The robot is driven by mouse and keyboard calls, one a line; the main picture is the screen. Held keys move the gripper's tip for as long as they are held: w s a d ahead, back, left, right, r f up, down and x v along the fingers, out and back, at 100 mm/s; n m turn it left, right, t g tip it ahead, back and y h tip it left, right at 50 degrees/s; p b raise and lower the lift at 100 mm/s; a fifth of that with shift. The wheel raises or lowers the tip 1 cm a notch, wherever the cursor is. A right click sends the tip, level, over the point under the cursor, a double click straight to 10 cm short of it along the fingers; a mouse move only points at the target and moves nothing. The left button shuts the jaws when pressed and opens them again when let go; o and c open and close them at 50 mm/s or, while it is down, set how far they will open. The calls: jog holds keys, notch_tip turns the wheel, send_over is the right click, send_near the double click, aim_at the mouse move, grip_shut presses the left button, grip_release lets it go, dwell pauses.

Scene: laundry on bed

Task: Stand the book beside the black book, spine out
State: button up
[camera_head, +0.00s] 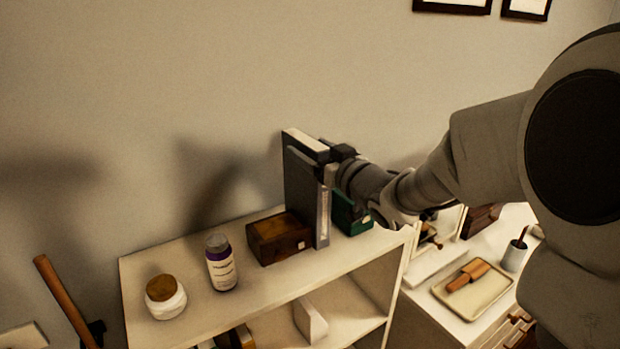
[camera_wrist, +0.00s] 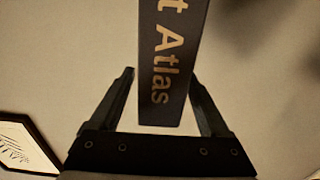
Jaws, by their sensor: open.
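A dark book (camera_head: 301,188) stands upright on the white shelf top in the head view, with its greyish lettered spine (camera_head: 324,218) facing the room. Behind it rises another dark-covered block with a pale top edge (camera_head: 303,140), seemingly a second book; I cannot tell which is the black book. My gripper (camera_head: 333,160) is at the upper right of the books. In the wrist view, the open fingers of my gripper (camera_wrist: 161,72) lie either side of a dark spine (camera_wrist: 168,65) lettered "t Atlas", with gaps visible near the fingertips.
On the shelf (camera_head: 245,292) are a wooden box (camera_head: 279,238) left of the books, a green object (camera_head: 347,214) to their right, a bottle (camera_head: 221,265) and a lidded jar (camera_head: 165,298). A tray (camera_head: 470,293) and a cup (camera_head: 515,257) are on the lower surface at right.

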jog(key=shift+x, duration=1.25)
grip_shut()
dwell(0.4)
jog(key=shift+r, duration=0.2)
